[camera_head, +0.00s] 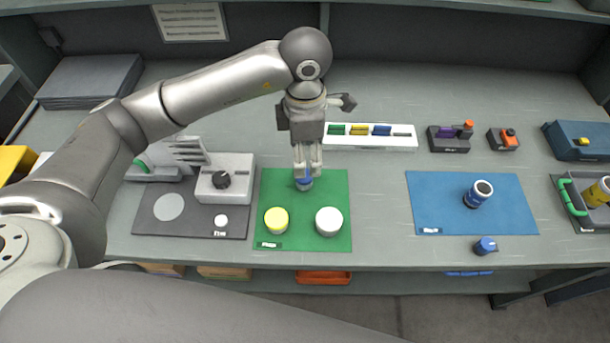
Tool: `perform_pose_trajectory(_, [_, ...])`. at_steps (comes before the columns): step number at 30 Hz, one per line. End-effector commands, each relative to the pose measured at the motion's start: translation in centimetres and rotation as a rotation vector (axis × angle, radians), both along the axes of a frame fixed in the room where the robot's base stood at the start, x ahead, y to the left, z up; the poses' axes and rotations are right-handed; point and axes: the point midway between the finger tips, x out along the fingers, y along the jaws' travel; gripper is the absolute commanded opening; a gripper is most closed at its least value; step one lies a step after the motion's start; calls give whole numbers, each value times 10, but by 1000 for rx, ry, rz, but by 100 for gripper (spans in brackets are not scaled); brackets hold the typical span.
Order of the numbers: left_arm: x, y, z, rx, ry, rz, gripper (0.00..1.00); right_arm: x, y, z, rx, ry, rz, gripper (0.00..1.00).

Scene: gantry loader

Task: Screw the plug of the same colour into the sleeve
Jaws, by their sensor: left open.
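My left gripper (304,178) points down over the back part of the green mat (338,185). Its fingers are open at a blue-topped plug (304,186), which they partly hide; I cannot tell whether they touch it. A yellow-topped plug (276,220) and a white plug (329,221) stand on the same mat in front of it. A blue sleeve (474,198) with a pale rim and dark opening stands upright on the blue mat (435,198) to the right. My right gripper is not in view.
A small blue knobbed part (485,246) lies at the blue mat's front edge. A grey box with a dial (230,178) stands left of the green mat. A white rack (370,138) with coloured pieces is behind. Bare bench (378,215) separates the mats.

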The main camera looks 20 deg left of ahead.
Motion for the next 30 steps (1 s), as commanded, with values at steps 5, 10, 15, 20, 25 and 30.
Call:
perform_pose_trajectory(5, [-1, 0, -17, 1, 6, 2, 59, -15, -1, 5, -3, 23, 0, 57])
perform_pose_trajectory(10, [0, 1, -43, 0, 4, 2, 59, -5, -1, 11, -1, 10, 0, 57])
perform_pose_trajectory(15, [1, 1, -56, 1, 0, 0, 59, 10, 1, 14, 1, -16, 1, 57])
perform_pose_trajectory(20, [1, 0, -56, 0, -1, 0, 59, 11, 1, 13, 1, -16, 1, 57])
perform_pose_trajectory(25, [1, 1, -58, 0, 1, 1, 59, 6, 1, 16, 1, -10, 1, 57])
perform_pose_trajectory(30, [4, 5, -79, 1, 6, 4, 59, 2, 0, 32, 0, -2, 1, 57])
